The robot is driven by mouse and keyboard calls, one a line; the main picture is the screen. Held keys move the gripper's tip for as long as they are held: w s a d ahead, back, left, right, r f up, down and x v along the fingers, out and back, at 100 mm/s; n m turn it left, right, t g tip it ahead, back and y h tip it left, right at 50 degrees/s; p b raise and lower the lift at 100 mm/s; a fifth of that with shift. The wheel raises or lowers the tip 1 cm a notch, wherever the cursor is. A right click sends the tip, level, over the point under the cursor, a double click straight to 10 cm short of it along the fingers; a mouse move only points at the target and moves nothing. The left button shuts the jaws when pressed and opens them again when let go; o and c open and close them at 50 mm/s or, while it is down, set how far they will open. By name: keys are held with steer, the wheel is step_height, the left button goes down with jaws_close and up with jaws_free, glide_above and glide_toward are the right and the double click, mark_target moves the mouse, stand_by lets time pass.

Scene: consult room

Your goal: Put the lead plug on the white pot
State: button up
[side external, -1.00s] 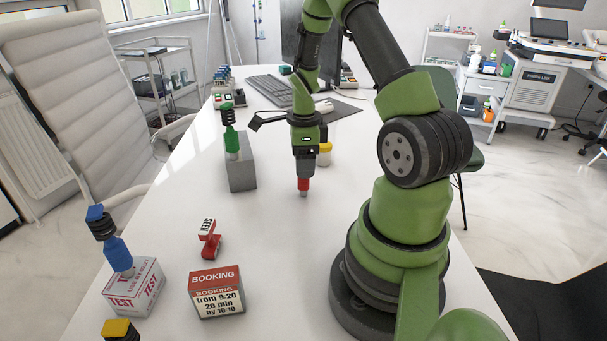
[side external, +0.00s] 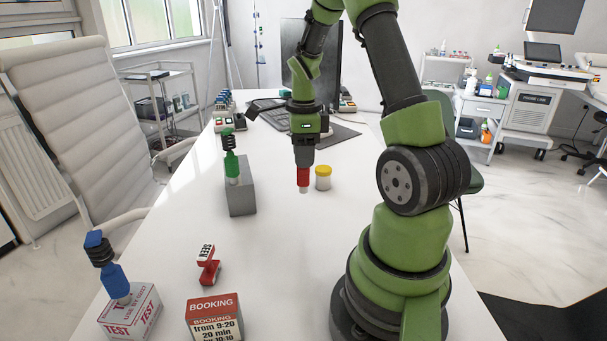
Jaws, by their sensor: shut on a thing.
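My gripper (side external: 303,164) points straight down over the middle of the table and is shut on a red plug (side external: 303,177) with a pale tip. The plug hangs upright; whether its tip touches the table is hard to tell. The white pot (side external: 323,183), a small jar with a yellow top, stands just right of the plug, with a narrow gap between them in the picture. The plug is not on the pot.
A green plug (side external: 231,165) stands at a grey block (side external: 241,193) to the left. A blue plug (side external: 113,277) stands on a TEST box (side external: 130,315). A red stamp (side external: 208,268) and a BOOKING box (side external: 213,318) are nearer. A keyboard (side external: 268,117) lies behind.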

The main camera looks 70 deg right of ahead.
steer(key=shift+w+d+r, duration=0.1)
steer(key=shift+d+r, duration=0.1)
steer(key=shift+r, duration=0.4)
steer(key=shift+w+d+r, duration=0.1)
steer(key=shift+d+r, duration=0.1)
steer(key=shift+r, duration=0.35)
steer(key=d+r+m, duration=0.2)
steer(key=d+r, duration=0.1)
steer(key=d, duration=0.4)
steer(key=d+r+m, duration=0.1)
steer(key=d+r, duration=0.2)
steer(key=d, duration=0.4)
step_height(320, 180, down, 10)
steer(key=shift+s+d, duration=0.2)
steer(key=shift+s, duration=0.1)
steer(key=o, duration=0.9)
steer(key=shift+o, duration=0.2)
